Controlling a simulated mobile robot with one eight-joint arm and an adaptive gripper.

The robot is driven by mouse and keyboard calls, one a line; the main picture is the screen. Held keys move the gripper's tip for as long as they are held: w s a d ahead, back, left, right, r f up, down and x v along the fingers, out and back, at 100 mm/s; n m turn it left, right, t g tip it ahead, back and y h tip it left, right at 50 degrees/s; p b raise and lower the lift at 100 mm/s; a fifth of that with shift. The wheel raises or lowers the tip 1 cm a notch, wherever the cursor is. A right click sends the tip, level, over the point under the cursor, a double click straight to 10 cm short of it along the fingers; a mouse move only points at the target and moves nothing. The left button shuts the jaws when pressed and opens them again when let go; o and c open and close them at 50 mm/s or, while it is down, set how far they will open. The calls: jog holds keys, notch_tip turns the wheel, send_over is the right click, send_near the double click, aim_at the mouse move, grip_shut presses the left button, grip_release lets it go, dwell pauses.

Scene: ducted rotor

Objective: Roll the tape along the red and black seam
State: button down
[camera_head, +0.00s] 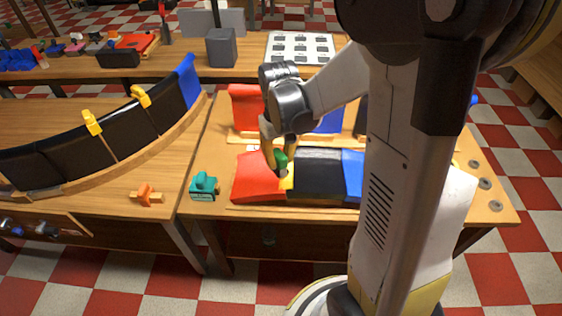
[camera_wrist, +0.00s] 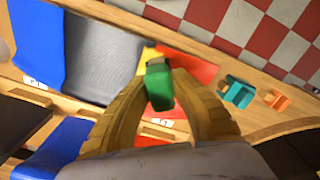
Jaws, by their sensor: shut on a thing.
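The red panel (camera_head: 256,180) and the black panel (camera_head: 319,175) lie side by side on the right workbench, with a blue panel (camera_head: 352,163) beyond the black one. A yellow strip (camera_head: 287,183), which looks like tape, shows at the seam between red and black. It also shows in the wrist view (camera_wrist: 149,55). My gripper (camera_head: 274,152) points down over this seam and is shut on a small green tool (camera_wrist: 159,88), seemingly the tape roller. The tool's lower end is at or just above the yellow strip; contact is unclear. My fingers hide part of the tool.
A teal tool (camera_head: 204,186) and an orange piece (camera_head: 147,194) lie left of the red panel. Curved black panels with yellow clamps (camera_head: 92,122) stand on the left bench. More panels, including a red one (camera_head: 245,106), stand behind. Grey rings (camera_head: 485,183) lie at right.

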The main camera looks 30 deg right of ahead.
jog(key=shift+r+p, duration=0.8)
jog(key=shift+r, duration=0.6)
